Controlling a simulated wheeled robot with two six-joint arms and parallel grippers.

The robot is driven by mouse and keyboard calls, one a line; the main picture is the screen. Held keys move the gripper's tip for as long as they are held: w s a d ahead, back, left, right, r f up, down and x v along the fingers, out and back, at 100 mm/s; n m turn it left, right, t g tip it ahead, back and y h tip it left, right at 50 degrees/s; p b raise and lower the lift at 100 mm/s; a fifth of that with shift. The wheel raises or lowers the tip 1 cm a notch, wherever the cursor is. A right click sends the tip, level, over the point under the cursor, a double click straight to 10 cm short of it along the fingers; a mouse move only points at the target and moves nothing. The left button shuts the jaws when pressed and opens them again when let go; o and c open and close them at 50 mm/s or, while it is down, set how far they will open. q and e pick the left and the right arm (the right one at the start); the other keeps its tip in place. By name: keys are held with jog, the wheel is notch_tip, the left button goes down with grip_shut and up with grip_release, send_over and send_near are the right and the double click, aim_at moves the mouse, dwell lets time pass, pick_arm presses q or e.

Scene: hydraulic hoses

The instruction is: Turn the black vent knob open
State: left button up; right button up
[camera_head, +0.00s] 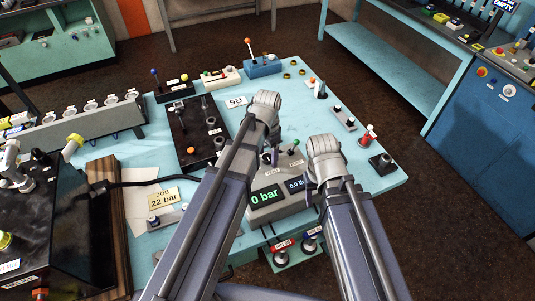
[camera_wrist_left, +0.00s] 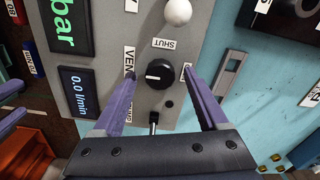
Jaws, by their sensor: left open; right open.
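The black vent knob (camera_wrist_left: 159,73) is on the grey panel of the meter box (camera_head: 283,205). Its white mark points left in the left wrist view, toward the VENT label (camera_wrist_left: 129,62). The SHUT label (camera_wrist_left: 164,43) is above it, and another label at its right is partly hidden. My left gripper (camera_wrist_left: 159,78) is open, with one fingertip on each side of the knob; contact cannot be told.
A white ball-topped lever (camera_wrist_left: 177,12) stands beyond the knob, and a small metal toggle (camera_wrist_left: 154,121) is close on the near side. The box displays read 0 bar and 0.0 l/min. A black manifold plate (camera_head: 196,130) lies left on the pale blue table (camera_head: 372,201).

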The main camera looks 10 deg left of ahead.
aim_at(267, 157)
pick_arm(q)
notch_tip(267, 157, up, 8)
jog(key=p, duration=0.8)
jog(key=shift+f, duration=0.1)
dwell(0.3)
